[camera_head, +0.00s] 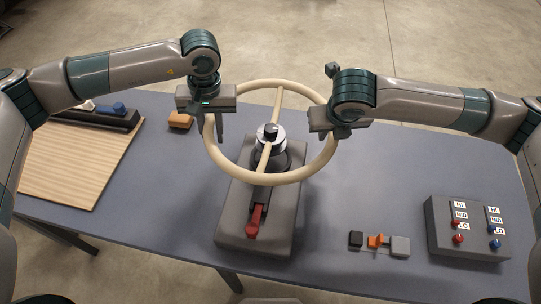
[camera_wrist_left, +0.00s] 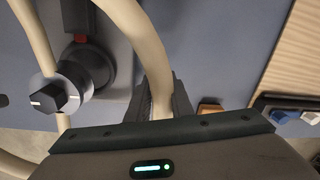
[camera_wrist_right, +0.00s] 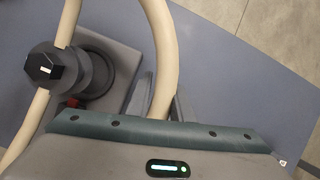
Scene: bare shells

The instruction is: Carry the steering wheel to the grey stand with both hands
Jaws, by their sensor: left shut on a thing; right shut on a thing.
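The steering wheel (camera_head: 275,179) is a cream ring with a bar across it and a dark hub knob (camera_head: 270,131). It is held over the grey stand (camera_head: 230,217), which has a round dark mount and a red lever (camera_head: 254,221). My left gripper (camera_head: 219,128) is shut on the left side of the rim. My right gripper (camera_head: 333,126) is shut on the right side of the rim. The rim passes between the fingers in the left wrist view (camera_wrist_left: 160,98) and the right wrist view (camera_wrist_right: 162,98). I cannot tell whether the hub touches the mount.
A wooden board (camera_head: 70,165) and a dark block with a blue knob (camera_head: 119,108) lie at left. An orange block (camera_head: 180,120) is near the left gripper. Small blocks (camera_head: 375,241) and a switch box (camera_head: 440,235) are at right. The table's right middle is clear.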

